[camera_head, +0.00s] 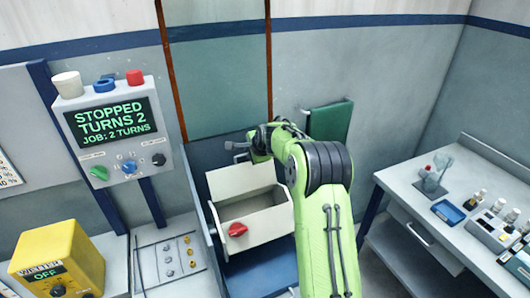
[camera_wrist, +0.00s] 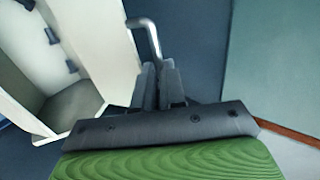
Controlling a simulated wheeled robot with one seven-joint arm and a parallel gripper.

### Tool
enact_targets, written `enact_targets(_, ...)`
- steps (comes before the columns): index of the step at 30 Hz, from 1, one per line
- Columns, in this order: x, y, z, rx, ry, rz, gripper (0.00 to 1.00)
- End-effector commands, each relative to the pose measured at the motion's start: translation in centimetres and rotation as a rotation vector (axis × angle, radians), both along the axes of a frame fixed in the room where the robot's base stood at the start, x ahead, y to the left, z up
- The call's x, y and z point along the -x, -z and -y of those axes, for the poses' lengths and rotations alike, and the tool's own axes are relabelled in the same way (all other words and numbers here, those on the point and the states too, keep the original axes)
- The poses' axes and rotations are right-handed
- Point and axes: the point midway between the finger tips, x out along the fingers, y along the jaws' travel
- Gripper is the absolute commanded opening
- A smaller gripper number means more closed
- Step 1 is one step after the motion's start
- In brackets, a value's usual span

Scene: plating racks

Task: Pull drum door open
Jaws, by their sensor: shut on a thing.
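The cream drum (camera_head: 252,221) sits in a blue frame at the centre of the head view, its inside visible between a raised rear panel and a front wall. A red knob (camera_head: 237,230) is on its front. My gripper (camera_head: 250,145) is above and behind the drum, shut on a bent grey metal handle (camera_head: 235,146). In the wrist view the handle (camera_wrist: 145,35) rises from between the closed fingers (camera_wrist: 160,82), beside the open cream drum (camera_wrist: 85,50). I cannot tell where the handle joins the door.
A grey control box (camera_head: 118,127) at left reads "STOPPED, TURNS 2, JOB: 2 TURNS". A yellow rectifier box (camera_head: 58,262) reads "OFF". A greenish panel (camera_head: 217,85) between brown rails stands behind the drum.

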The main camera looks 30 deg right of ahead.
Motion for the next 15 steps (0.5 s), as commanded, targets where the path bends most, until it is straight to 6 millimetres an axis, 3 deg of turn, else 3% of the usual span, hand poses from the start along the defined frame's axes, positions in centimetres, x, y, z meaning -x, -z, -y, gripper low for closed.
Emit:
enact_targets(1,-1.22,-1.28,-0.55,0.004,0.000,0.037,0.00)
enact_targets(2,-1.20,-1.33,-0.50,0.004,0.002,0.037,0.01)
enact_targets(9,-0.96,-0.97,-0.33,0.004,0.002,0.028,0.36)
enact_targets(15,-0.89,-0.79,-0.24,0.005,0.002,0.024,0.36)
